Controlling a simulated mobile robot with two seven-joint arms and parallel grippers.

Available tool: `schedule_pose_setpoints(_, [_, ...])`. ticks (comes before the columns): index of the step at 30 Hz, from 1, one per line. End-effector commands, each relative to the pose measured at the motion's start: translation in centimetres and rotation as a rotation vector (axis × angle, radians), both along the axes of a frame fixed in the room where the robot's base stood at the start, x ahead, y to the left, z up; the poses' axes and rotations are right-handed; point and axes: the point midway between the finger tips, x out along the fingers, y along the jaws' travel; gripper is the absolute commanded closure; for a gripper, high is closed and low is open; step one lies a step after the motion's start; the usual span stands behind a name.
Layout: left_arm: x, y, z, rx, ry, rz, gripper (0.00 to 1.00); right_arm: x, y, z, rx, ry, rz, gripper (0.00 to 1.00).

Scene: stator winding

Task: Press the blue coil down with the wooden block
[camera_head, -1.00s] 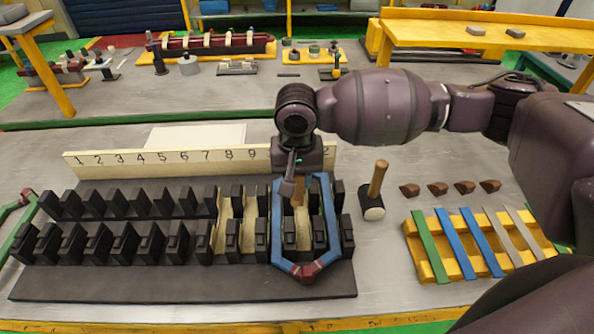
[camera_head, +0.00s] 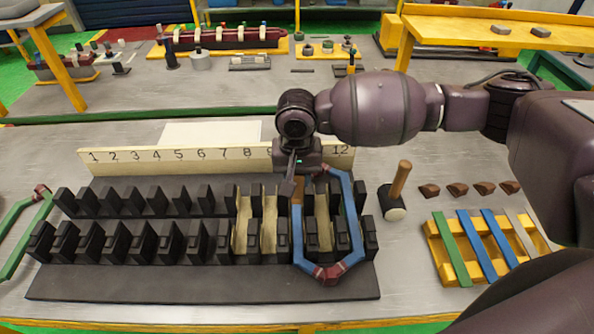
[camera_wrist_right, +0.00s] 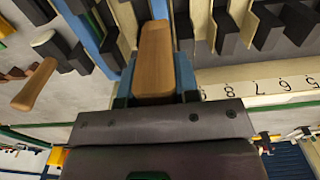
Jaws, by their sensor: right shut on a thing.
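The blue coil (camera_head: 351,222), with dark red ends, sits over the black slotted stator (camera_head: 140,284) at its right end, around several teeth. My right gripper (camera_head: 296,183) is shut on the wooden block (camera_head: 297,194), which points down at the upper part of the coil's left leg. In the right wrist view, the brown wooden block (camera_wrist_right: 154,58) is held between the fingers, with the blue coil (camera_wrist_right: 88,35) beside it. I cannot tell whether the block touches the coil. The gripper hides part of the coil's far end. My left gripper is not in view.
A numbered board (camera_head: 170,158) stands behind the stator. A mallet (camera_head: 397,195) stands to the right, with brown wedges (camera_head: 457,190) beyond. A yellow rack (camera_head: 436,262) holds colored strips. A green coil (camera_head: 22,230) lies at the left edge.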

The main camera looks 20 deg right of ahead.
Motion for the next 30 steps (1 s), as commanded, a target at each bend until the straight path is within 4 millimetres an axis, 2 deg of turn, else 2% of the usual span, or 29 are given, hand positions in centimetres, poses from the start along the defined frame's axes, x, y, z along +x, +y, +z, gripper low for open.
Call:
schedule_pose_setpoints(9, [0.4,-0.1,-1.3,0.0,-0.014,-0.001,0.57,0.0,0.0,-2.3,0.001,-0.001,0.001,1.0])
schedule_pose_setpoints(16, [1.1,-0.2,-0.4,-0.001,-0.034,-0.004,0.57,0.0,0.1,-3.6,0.002,0.002,0.0,1.0])
schedule_pose_setpoints(30, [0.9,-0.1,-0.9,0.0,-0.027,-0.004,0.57,0.0,0.1,-6.4,0.001,0.001,0.0,1.0])
